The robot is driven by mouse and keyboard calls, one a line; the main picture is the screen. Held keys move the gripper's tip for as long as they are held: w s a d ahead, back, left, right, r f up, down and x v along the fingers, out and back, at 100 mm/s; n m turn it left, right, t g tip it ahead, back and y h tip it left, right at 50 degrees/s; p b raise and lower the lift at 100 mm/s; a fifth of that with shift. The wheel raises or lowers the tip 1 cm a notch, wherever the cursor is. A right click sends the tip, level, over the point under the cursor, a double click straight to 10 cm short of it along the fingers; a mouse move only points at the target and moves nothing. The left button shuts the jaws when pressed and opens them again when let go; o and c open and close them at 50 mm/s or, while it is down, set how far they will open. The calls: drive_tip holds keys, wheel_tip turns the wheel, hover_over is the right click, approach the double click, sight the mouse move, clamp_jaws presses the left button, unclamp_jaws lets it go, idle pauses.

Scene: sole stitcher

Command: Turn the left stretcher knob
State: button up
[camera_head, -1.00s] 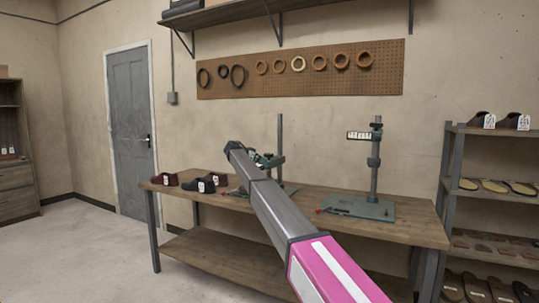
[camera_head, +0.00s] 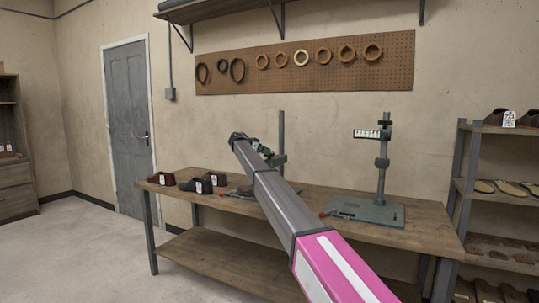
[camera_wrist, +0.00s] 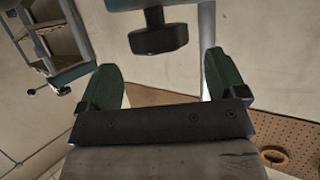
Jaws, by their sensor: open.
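The left stretcher stands on the bench in the head view; its grey post (camera_head: 281,135) shows, but most of it is hidden behind my arm. In the wrist view a dark knob (camera_wrist: 158,38) on a short stem hangs below a grey-green body at the top centre. My gripper (camera_wrist: 163,78) has its two green fingers wide apart. The knob appears beyond the gap between the fingertips, and nothing is held. In the head view my arm hides the knob, and I cannot make out the fingers clearly.
The wooden bench (camera_head: 235,250) carries dark shoes (camera_head: 196,185) at its left end and a second stretcher (camera_head: 383,165) on the right. A pegboard (camera_head: 400,75) with rings hangs behind. A shoe rack (camera_head: 458,180) stands at right. The floor at left is clear.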

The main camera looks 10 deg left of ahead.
drive_tip(key=x, duration=0.5)
drive_tip(key=c, duration=0.9)
drive_tip(key=shift+s, duration=0.1)
drive_tip(key=shift+s+d+n+t+y, duration=0.1)
drive_tip(key=shift+d+n+t+y, duration=0.05)
drive_tip(key=shift+n+t+y, duration=0.55)
drive_tip(key=shift+a+n+t+y, duration=0.2)
drive_tip(key=shift+n+t+y, duration=0.6)
drive_tip(key=shift+n+y, duration=0.55)
drive_tip(key=o, duration=0.9)
drive_tip(key=shift+w, duration=0.2)
